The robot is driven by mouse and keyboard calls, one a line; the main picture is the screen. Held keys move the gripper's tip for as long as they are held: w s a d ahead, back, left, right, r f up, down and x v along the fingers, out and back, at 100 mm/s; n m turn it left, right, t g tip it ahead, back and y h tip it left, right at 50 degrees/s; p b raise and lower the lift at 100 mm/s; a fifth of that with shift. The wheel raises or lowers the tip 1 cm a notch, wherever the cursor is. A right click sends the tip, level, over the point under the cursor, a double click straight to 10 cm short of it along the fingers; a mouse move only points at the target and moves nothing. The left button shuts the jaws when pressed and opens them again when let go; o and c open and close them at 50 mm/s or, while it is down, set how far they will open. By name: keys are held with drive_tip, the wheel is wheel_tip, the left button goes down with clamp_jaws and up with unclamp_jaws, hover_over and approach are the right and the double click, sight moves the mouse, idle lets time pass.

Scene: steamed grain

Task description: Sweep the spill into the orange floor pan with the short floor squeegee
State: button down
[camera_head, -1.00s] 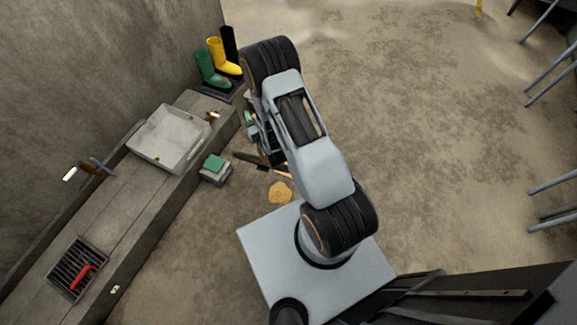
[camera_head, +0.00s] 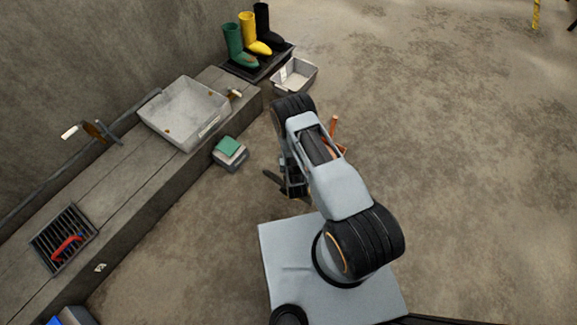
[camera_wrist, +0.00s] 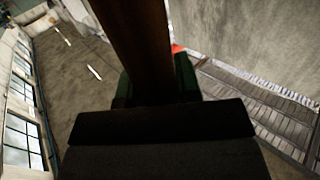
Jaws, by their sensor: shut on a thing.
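My gripper (camera_head: 294,184) is low near the floor in the head view, partly hidden by my arm. It is shut on the short floor squeegee (camera_head: 273,178), whose dark end sticks out to the left. In the wrist view, the squeegee's brown handle (camera_wrist: 143,40) rises from between the dark jaws of my gripper (camera_wrist: 157,92). The orange floor pan (camera_head: 343,150) shows only in part to the right of my arm, with an upright orange part (camera_head: 334,127). The spill is not visible now.
A grey box with a green top (camera_head: 229,150) stands on the floor beside the ledge. A white tub (camera_head: 294,77) and boots on a dark tray (camera_head: 262,68) are at the back. A large pale tray (camera_head: 186,108) sits on the ledge.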

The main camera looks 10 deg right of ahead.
drive_tip(key=f+b, duration=0.2)
drive_tip(key=f, duration=0.2)
drive_tip(key=f+b, duration=0.2)
drive_tip(key=f, duration=0.1)
drive_tip(key=s+f+b, duration=0.1)
drive_tip(key=f+b, duration=0.2)
drive_tip(key=f, duration=0.1)
drive_tip(key=shift+f, duration=0.35)
drive_tip(key=w+d+r+b, duration=0.2)
drive_tip(key=w+d+b, duration=0.6)
drive_tip(key=w+d, duration=1.15)
drive_tip(key=shift+s+d+r+p, duration=0.25)
drive_tip(key=shift+r+p, duration=0.25)
drive_tip(key=shift+r, duration=0.3)
drive_tip(key=shift+s+d+r+p, duration=0.25)
drive_tip(key=shift+r+p, duration=0.2)
drive_tip(key=shift+r, duration=0.4)
drive_tip(key=shift+s+d+r+p, duration=0.25)
drive_tip(key=shift+r+p, duration=0.25)
drive_tip(key=shift+r, duration=0.3)
